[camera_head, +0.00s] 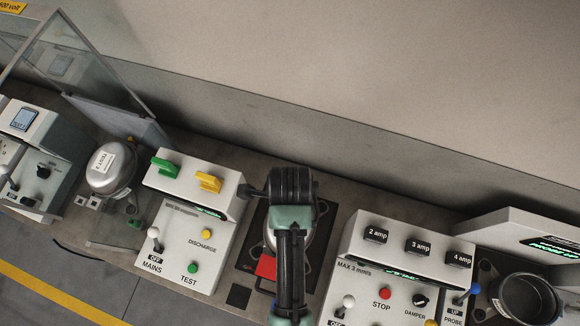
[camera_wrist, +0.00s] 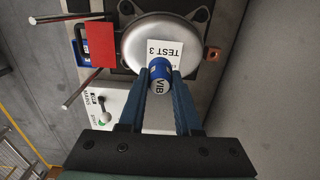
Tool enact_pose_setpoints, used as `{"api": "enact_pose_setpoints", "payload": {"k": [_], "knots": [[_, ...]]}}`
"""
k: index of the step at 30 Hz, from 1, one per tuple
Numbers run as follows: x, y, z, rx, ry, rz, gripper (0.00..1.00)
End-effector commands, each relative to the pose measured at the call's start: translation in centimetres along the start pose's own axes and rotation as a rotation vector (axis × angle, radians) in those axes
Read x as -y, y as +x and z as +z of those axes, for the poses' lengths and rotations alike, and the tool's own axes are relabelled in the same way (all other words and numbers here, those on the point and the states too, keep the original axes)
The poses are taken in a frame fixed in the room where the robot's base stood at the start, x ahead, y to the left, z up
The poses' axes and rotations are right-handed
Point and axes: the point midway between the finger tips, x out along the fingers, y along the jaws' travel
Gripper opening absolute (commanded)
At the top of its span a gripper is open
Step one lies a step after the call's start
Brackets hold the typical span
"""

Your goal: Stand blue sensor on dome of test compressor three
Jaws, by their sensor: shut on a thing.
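The blue sensor (camera_wrist: 160,76), a small cylinder marked VIB, sits between the fingertips of my gripper (camera_wrist: 160,84) in the wrist view. My gripper is shut on it. Behind it is the silver dome of test compressor three (camera_wrist: 135,52), with a white label reading TEST 3 (camera_wrist: 165,50). The sensor overlaps the label's lower edge in this view. I cannot tell whether it touches the dome. In the head view my arm covers most of this compressor (camera_head: 303,234), and the sensor and fingertips are hidden.
A red card (camera_wrist: 100,43) is beside the dome, with a blue part (camera_wrist: 81,52) partly behind it. Control boxes stand left (camera_head: 205,215) and right (camera_head: 400,260) of the compressor. Another domed compressor (camera_head: 112,170) stands farther left near a clear screen (camera_head: 75,50).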

Motion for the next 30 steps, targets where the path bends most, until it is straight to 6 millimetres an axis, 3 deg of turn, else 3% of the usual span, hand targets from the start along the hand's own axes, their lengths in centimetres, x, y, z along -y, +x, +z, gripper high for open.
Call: {"api": "enact_pose_setpoints", "payload": {"k": [12,25,26,30], "knots": [[0.0,4.3,0.0,0.000,0.000,0.000,0.00],[0.1,5.0,0.0,0.001,0.000,-0.002,0.00],[0.1,5.0,0.0,0.001,0.000,-0.002,0.36],[0.1,5.0,0.0,0.001,0.000,-0.002,0.61]]}}
